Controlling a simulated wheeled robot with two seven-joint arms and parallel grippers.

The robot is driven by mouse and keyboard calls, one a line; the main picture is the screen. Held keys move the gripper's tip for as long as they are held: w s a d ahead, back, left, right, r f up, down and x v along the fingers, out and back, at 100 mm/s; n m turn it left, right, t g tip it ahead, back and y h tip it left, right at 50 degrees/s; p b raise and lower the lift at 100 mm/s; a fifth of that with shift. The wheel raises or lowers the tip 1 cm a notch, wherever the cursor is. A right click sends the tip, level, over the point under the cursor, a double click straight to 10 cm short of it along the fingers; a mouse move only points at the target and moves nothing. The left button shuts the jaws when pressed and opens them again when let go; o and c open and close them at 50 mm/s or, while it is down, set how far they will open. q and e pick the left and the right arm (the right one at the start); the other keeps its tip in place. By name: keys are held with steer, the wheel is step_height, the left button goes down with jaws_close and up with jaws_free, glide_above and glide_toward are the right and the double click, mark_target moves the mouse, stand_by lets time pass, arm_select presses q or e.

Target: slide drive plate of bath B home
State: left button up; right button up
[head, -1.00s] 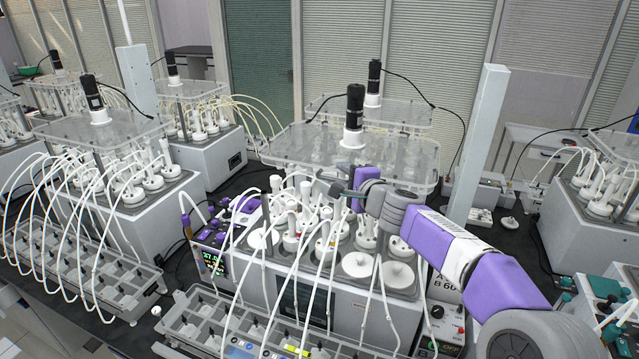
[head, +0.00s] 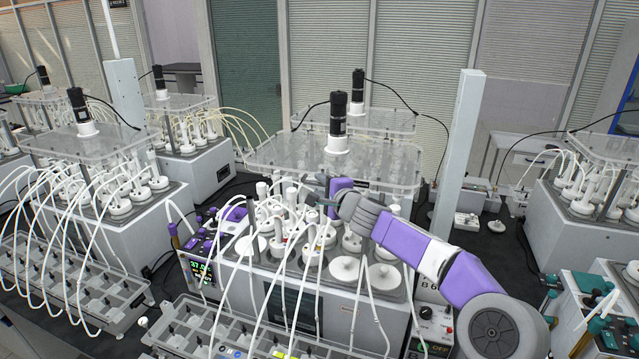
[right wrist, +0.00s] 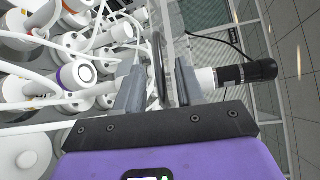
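The drive plate (head: 270,152) of the middle bath is a clear sheet with a black motor (head: 338,118) on a white collar. It sits raised above the bath (head: 345,315) and its white-capped reactor bottles (head: 345,268). My right gripper (head: 314,192) is at the plate's front edge, above the bottles. In the right wrist view its two fingers (right wrist: 161,88) stand apart on either side of a dark upright bar (right wrist: 158,55) beside the clear plate edge; gaps show, so it looks open. The motor (right wrist: 245,73) lies beyond the right finger. My left gripper is not in view.
White tubes (head: 318,265) loop from the bottles to a grey rack (head: 180,342) in front. A pale post (head: 459,150) stands right of the bath. Another bath (head: 110,230) stands left, and one (head: 585,230) right. A control box (head: 430,325) is close under my right arm.

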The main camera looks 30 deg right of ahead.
steer(key=shift+w+f, duration=0.15)
steer(key=shift+w, duration=0.65)
steer(key=shift+c, duration=0.5)
jaws_close()
